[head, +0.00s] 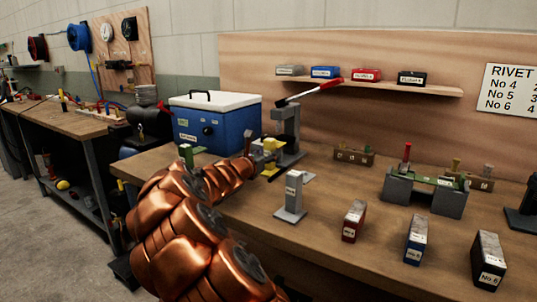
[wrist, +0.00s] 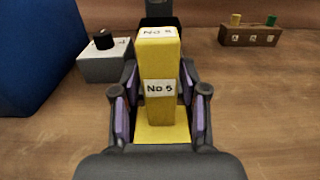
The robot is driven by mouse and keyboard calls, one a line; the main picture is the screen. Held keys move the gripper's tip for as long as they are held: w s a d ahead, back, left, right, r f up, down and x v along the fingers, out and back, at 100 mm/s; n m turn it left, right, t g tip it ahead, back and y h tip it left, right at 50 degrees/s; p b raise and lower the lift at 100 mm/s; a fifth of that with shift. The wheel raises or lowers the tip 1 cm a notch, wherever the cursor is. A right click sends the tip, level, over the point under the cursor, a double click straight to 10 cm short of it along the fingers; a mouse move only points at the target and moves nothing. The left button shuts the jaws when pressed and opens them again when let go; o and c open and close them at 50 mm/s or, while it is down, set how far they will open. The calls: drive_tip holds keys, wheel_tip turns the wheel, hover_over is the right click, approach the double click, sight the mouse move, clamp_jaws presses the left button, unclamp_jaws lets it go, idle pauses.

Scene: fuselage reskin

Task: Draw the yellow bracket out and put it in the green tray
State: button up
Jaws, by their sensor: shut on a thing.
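The yellow bracket (wrist: 157,65) stands upright in the middle of the wrist view, with "No 5" labels on its face and top and a flat yellow foot below. My gripper (wrist: 158,112) has its purple-padded fingers on both sides of it and is shut on it. In the head view the bracket (head: 270,150) shows partly behind my gripper (head: 258,152), in front of the grey lever press. I cannot make out a green tray for certain. A flat green piece (head: 437,182) lies across grey blocks at the right.
The grey press (head: 287,130) with a red-tipped lever stands just behind the bracket. A blue cooler (head: 215,125) is to its left. A grey stand (head: 290,200) and red, blue and black blocks (head: 415,240) stand nearer the front. Wooden racks hold small pegs (head: 353,155).

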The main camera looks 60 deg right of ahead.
clamp_jaws()
drive_tip(key=shift+s+a+p, duration=0.15)
drive_tip(key=shift+a+p, duration=0.5)
drive_tip(key=shift+a, duration=3.15)
drive_tip(key=o, duration=0.9)
unclamp_jaws()
drive_tip(key=shift+s+a, duration=0.15)
drive_tip(key=shift+a, duration=2.85)
drive_tip(key=shift+s+a, duration=0.1)
drive_tip(key=shift+a, duration=2.9)
